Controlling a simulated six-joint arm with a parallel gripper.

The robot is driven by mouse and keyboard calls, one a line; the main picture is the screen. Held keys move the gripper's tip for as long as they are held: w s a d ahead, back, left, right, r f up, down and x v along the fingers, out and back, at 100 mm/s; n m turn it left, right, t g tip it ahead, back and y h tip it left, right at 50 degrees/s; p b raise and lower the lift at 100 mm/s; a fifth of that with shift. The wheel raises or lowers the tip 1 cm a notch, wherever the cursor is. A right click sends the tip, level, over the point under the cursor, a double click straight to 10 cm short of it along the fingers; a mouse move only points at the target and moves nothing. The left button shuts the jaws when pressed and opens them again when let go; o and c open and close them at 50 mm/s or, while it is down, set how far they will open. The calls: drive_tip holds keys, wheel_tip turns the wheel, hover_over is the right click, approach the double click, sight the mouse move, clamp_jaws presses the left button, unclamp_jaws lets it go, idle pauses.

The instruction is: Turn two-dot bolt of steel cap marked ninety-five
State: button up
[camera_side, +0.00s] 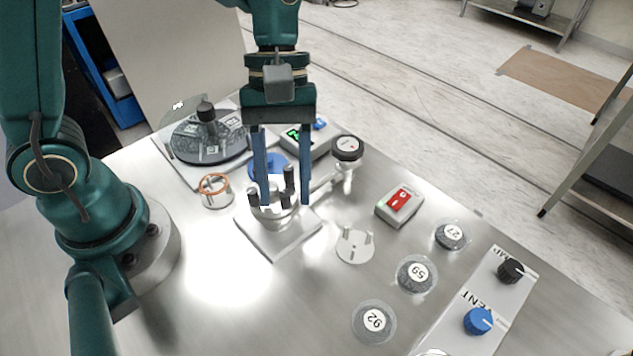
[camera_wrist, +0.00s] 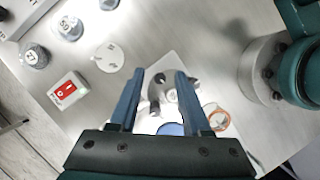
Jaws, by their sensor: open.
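A round steel vessel (camera_side: 272,214) stands on a pale square base plate, with several dark upright bolts (camera_side: 290,190) around its top. Its top also shows between and beyond my fingers in the wrist view, with dark bolts (camera_wrist: 154,107) and a small pale label (camera_wrist: 172,95). I cannot read that label or any dots on the bolts. My gripper (camera_side: 285,202) is open, pointing down, its two blue fingers on either side of the vessel's top in the side view. I cannot tell whether a finger touches a bolt. The fingers hide part of the top.
A gauge (camera_side: 348,150) stands just right of the vessel. An orange-rimmed ring (camera_side: 215,190) lies left, a dark disc with a knob (camera_side: 208,148) behind. A red-switch box (camera_side: 400,206), a pale disc (camera_side: 354,246), several numbered round pieces (camera_side: 416,273) and a knob panel (camera_side: 478,320) occupy the right.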

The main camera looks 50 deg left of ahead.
sight(252, 190)
drive_tip(key=shift+v, duration=2.55)
drive_tip(key=shift+a, duration=0.1)
drive_tip(key=shift+s+a+f+n+t+y, duration=0.4)
drive_tip(key=shift+s+a+n+y, duration=0.1)
drive_tip(key=shift+s+a+y, duration=0.25)
drive_tip(key=shift+s+a+r+m+t+y, duration=0.15)
drive_tip(key=shift+s+t+y, duration=0.15)
drive_tip(key=shift+s+y, duration=0.15)
drive_tip(key=shift+s+d+r+m+t+y, duration=0.1)
drive_tip(key=shift+s+r+m+t+y, duration=0.15)
drive_tip(key=shift+s, duration=0.25)
drive_tip(key=shift+s+r+m+t+y, duration=0.3)
drive_tip(key=shift+s+m+t, duration=0.15)
drive_tip(key=shift+s, duration=0.1)
drive_tip(key=shift+s+d, duration=0.1)
drive_tip(key=shift+d, duration=0.2)
drive_tip(key=shift+f, duration=2.45)
